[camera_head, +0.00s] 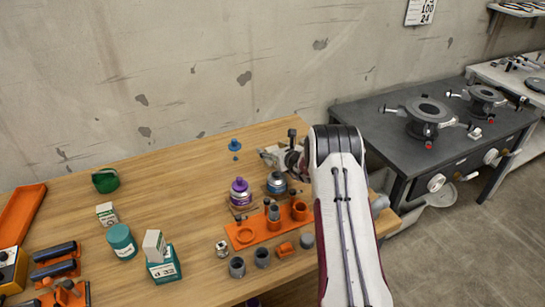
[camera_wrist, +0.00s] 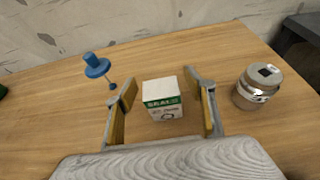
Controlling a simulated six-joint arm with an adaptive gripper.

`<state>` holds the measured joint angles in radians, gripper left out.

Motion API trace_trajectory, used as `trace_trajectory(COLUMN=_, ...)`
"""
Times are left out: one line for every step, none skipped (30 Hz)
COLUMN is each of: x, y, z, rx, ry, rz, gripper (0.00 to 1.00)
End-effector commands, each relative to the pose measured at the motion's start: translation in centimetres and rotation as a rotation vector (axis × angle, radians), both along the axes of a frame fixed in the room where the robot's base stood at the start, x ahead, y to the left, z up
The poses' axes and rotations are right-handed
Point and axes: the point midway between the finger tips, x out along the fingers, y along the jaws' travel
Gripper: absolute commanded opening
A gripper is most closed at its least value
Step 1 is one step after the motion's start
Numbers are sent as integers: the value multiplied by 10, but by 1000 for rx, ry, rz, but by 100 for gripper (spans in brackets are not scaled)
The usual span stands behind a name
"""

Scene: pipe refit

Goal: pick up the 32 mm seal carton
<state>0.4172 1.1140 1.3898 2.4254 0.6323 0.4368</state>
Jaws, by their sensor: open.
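In the wrist view, a small white carton (camera_wrist: 162,98) with a green band reading "SEALS" stands upright on the wooden table. The size print below is too small to read. My gripper (camera_wrist: 163,88) is open, with one finger on each side of the carton and a gap visible at both sides. In the head view my gripper (camera_head: 277,155) is low over the back right of the table, and I cannot make out this carton there. Another white and green carton (camera_head: 106,213) stands at the left. A white carton (camera_head: 154,243) sits on a teal box (camera_head: 164,267).
A blue plunger-like part (camera_wrist: 97,66) is left of my fingers, and a silver-topped can (camera_wrist: 259,86) is close on the right. A purple-capped can (camera_head: 240,191) and an orange fitting rack (camera_head: 246,236) stand nearer the front. The table's middle left is fairly clear.

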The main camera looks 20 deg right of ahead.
Motion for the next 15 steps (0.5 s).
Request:
trace_trajectory(x=0, y=0, z=0, rx=0, ry=0, rz=0, gripper=54)
trace_trajectory(x=0, y=0, z=0, rx=0, ry=0, rz=0, gripper=54)
trace_trajectory(x=0, y=0, z=0, rx=0, ry=0, rz=0, gripper=54)
trace_trajectory(x=0, y=0, z=0, rx=0, ry=0, rz=0, gripper=54)
trace_trajectory(x=0, y=0, z=0, rx=0, ry=0, rz=0, gripper=54)
trace_trajectory(x=0, y=0, z=0, rx=0, ry=0, rz=0, gripper=54)
trace_trajectory(x=0, y=0, z=0, rx=0, ry=0, rz=0, gripper=54)
trace_trajectory(x=0, y=0, z=0, rx=0, ry=0, rz=0, gripper=54)
trace_trajectory(x=0, y=0, z=0, rx=0, ry=0, rz=0, gripper=44)
trace_trajectory(x=0, y=0, z=0, rx=0, ry=0, rz=0, gripper=36)
trace_trajectory(x=0, y=0, z=0, rx=0, ry=0, rz=0, gripper=28)
trace_trajectory(x=0, y=0, z=0, rx=0, ry=0, rz=0, gripper=18)
trace_trajectory(x=0, y=0, z=0, rx=0, ry=0, rz=0, gripper=12)
trace_trajectory(x=0, y=0, z=0, rx=0, ry=0, rz=0, gripper=12)
trace_trajectory(x=0, y=0, z=0, rx=0, ry=0, rz=0, gripper=12)
